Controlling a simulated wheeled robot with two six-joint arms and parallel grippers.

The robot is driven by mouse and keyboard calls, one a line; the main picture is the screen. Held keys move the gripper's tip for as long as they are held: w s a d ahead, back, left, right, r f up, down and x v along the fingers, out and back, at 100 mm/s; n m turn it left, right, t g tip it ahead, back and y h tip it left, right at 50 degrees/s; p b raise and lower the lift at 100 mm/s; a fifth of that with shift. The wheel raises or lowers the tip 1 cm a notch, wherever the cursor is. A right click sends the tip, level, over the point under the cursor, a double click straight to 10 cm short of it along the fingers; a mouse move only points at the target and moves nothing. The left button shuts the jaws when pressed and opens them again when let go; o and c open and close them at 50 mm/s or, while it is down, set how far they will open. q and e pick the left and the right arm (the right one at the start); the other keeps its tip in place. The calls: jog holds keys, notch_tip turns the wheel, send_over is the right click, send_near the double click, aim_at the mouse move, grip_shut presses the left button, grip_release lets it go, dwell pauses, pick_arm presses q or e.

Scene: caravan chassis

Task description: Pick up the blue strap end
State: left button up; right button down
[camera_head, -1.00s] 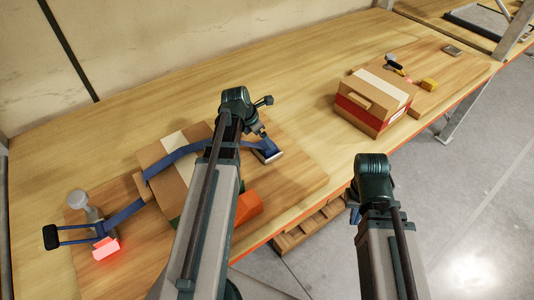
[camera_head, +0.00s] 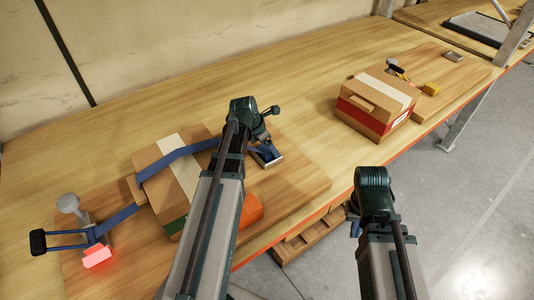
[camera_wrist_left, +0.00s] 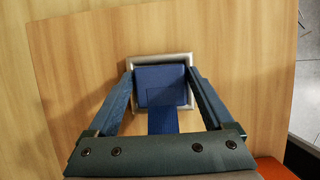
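The blue strap end (camera_wrist_left: 162,84) lies on a silver-rimmed plate on the wooden board; the blue strap runs from it toward my wrist. In the left wrist view my left gripper (camera_wrist_left: 160,75) is open, with one finger on each side of the strap end. In the head view my left gripper (camera_head: 262,141) is low over the strap end (camera_head: 267,156) and partly hides it. The strap (camera_head: 180,157) crosses a cardboard box (camera_head: 170,180). My right gripper (camera_head: 355,226) hangs off the table's front edge; its fingers are mostly hidden behind the arm.
A ratchet with a black handle (camera_head: 38,242) and a glowing red block (camera_head: 97,257) is at the left. An orange block (camera_head: 250,209) sits beside the box. Another box with a red band (camera_head: 375,105) stands at the right. The table back is clear.

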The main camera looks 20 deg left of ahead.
pick_arm(q)
jog(key=c, duration=1.1)
notch_tip(320, 180, up, 10)
jog(key=p, duration=1)
